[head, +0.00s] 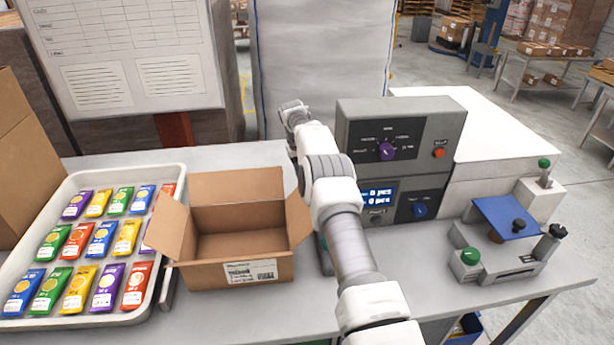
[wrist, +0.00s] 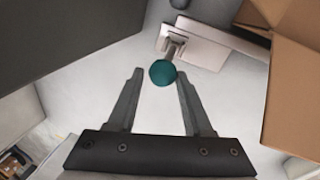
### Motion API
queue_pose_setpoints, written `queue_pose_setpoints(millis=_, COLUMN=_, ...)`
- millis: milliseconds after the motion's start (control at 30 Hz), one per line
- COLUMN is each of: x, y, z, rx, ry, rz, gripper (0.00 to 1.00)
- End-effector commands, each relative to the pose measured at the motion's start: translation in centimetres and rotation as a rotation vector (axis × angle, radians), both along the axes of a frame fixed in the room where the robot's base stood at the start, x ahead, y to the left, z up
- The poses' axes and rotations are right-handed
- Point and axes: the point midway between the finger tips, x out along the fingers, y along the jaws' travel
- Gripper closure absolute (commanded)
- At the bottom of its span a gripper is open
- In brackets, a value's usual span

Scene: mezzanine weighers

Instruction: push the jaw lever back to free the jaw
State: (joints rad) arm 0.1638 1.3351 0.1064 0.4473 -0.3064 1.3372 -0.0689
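The jaw lever shows in the wrist view as a round teal knob (wrist: 162,73) in front of a small metal bracket (wrist: 175,46) on a pale bar. My gripper (wrist: 159,77) is open, with one finger on each side of the knob and a small gap showing at both sides. I cannot tell whether the fingertips are level with the knob or above it. In the head view my arm hides the gripper and most of this fixture. The jaw itself cannot be made out.
The open carton (head: 258,270) stands close left of the fixture; its flap (wrist: 292,95) shows in the wrist view. A grey control box (head: 400,115) stands right of my arm. A tray (head: 85,322) of colored packets is at left, a blue-plated device (head: 505,218) at right.

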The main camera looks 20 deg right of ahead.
Motion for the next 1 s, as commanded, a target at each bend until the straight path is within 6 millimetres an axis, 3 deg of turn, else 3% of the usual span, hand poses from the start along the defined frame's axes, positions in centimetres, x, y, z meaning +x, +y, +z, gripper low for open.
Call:
queue_pose_setpoints(millis=267, x=-0.1, y=0.1, z=0.1, rx=0.003, ry=0.004, rz=0.0, gripper=0.47)
queue_pose_setpoints(millis=433, x=0.0, y=0.5, z=1.6, rx=0.003, ry=0.003, rz=0.0, gripper=0.47)
queue_pose_setpoints(millis=567, x=0.0, y=1.0, z=4.3, rx=0.002, ry=0.0, rz=0.001, gripper=0.47)
queue_pose_setpoints(millis=800, x=0.0, y=2.1, z=10.8, rx=0.002, ry=0.001, rz=0.0, gripper=0.47)
queue_pose_setpoints(millis=1000, x=-0.1, y=2.8, z=14.3, rx=0.002, ry=0.004, rz=-0.001, gripper=0.47)
